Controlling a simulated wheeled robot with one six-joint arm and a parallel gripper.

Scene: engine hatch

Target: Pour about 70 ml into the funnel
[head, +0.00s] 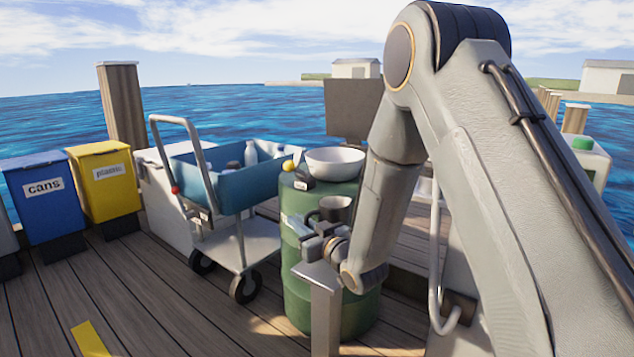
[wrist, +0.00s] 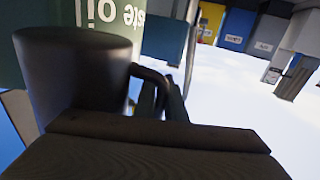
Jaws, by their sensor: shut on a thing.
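A dark grey mug (head: 335,210) is held in front of the green drum, a little below its top. It looks about upright; its contents cannot be made out. In the wrist view the mug (wrist: 75,85) fills the left side, with its handle at the jaws. My gripper (head: 322,232) is shut on the mug, and its fingers (wrist: 168,100) show dark at the handle. A wide white bowl-shaped vessel (head: 335,161) sits on the green drum (head: 350,310), above and behind the mug. I cannot tell whether it is the funnel; no spout shows.
A grey post (head: 323,300) stands just below my gripper. A cart with a blue tray (head: 225,184) holding bottles stands left of the drum. Blue (head: 42,200) and yellow (head: 104,185) bins are farther left. The drum's lettering reads "waste oil", inverted, in the wrist view.

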